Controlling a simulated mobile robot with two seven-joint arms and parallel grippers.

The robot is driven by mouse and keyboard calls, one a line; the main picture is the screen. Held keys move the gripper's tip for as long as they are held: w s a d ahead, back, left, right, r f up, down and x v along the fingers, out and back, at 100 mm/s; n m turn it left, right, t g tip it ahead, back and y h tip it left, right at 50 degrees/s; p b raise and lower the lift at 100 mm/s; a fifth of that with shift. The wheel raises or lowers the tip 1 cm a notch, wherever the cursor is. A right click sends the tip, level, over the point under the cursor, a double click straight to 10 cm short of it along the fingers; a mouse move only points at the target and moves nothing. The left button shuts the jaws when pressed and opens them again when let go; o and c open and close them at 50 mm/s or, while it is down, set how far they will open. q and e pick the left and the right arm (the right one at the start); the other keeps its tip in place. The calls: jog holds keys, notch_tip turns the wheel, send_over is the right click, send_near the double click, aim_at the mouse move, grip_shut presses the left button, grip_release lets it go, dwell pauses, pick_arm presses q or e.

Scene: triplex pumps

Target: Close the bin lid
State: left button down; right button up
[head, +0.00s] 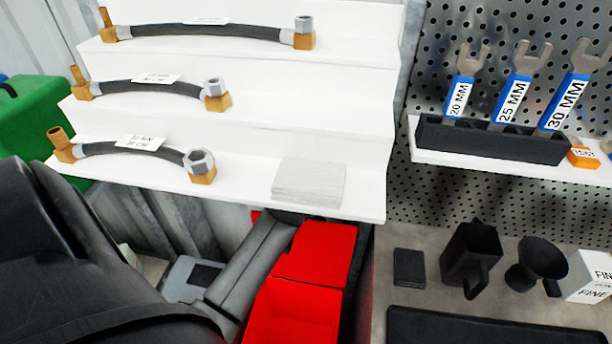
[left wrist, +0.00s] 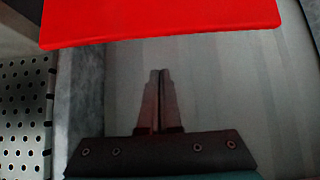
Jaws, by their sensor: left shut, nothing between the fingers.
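The red bin (head: 290,315) stands low at the bottom centre of the head view, under the white shelves. Its red lid (head: 318,250) appears raised at the back of the bin, leaning up beside my left arm. In the left wrist view a red panel (left wrist: 160,18), apparently the lid, spans the top of the picture. My left gripper (left wrist: 160,73) is shut and empty, its fingertips just below the panel's edge in that picture; I cannot tell whether they touch it. In the head view its fingertips are hidden. My right gripper is out of view.
White stepped shelves (head: 240,60) with several hoses overhang the bin. A perforated panel (head: 400,200) stands to the right, with a wrench holder (head: 490,140) on a ledge. A green case (head: 40,120) is at the left. Black containers (head: 470,255) stand at the lower right.

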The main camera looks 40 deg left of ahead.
pick_arm(q)
jog(key=b+x, duration=0.3)
jog(key=x, duration=0.6)
jog(key=shift+s+d+f+p, duration=0.1)
jog(key=shift+s+d+p, duration=0.2)
jog(key=shift+s, duration=0.35)
jog(key=shift+s+d+p, duration=0.1)
jog(key=shift+s+d, duration=0.35)
jog(key=shift+s, duration=0.2)
jog(key=shift+s+d+f+p, duration=0.15)
jog(key=shift+s+d, duration=0.2)
jog(key=shift+s, duration=0.25)
